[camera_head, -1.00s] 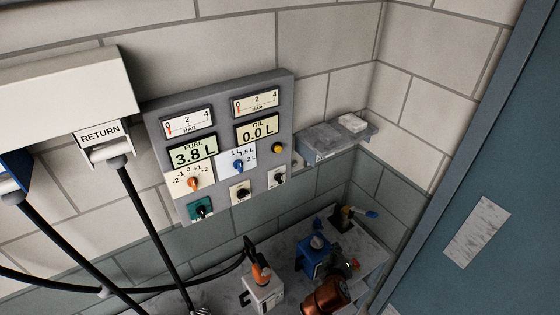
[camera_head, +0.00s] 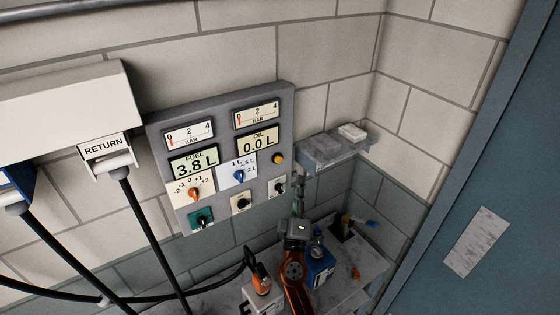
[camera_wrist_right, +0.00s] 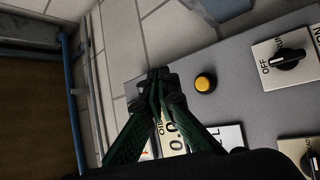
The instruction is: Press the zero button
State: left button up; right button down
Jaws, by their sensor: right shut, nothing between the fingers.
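A grey control panel (camera_head: 221,104) on the wall carries a round yellow button (camera_head: 278,158), right of the OIL display (camera_head: 257,138), which reads 0.0 L. I see no readable zero label on the button. The FUEL display (camera_head: 194,162) reads 3.8 L. My right gripper (camera_head: 299,182) is shut and empty, below and right of the button in the head view. In the right wrist view the closed fingertips (camera_wrist_right: 159,74) are beside the yellow button (camera_wrist_right: 205,83), apart from it in the picture, and partly cover the OIL display. My left gripper is out of view.
Black switches (camera_head: 241,203) and coloured knobs (camera_head: 195,194) sit on the panel's lower part. A small grey shelf (camera_head: 326,152) juts from the wall to its right. A blue tank (camera_head: 321,270) stands on the bench below. Black hoses (camera_head: 150,235) hang at left.

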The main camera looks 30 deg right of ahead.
aim_at(278, 159)
jog(key=shift+w, duration=0.1)
jog(key=w+b, duration=0.1)
jog(key=w, duration=0.7)
jog(key=shift+w+a, duration=0.3)
jog(key=shift+b, duration=0.35)
dwell(1.0)
jog(key=shift+w+b, duration=0.3)
jog(key=shift+w, duration=0.1)
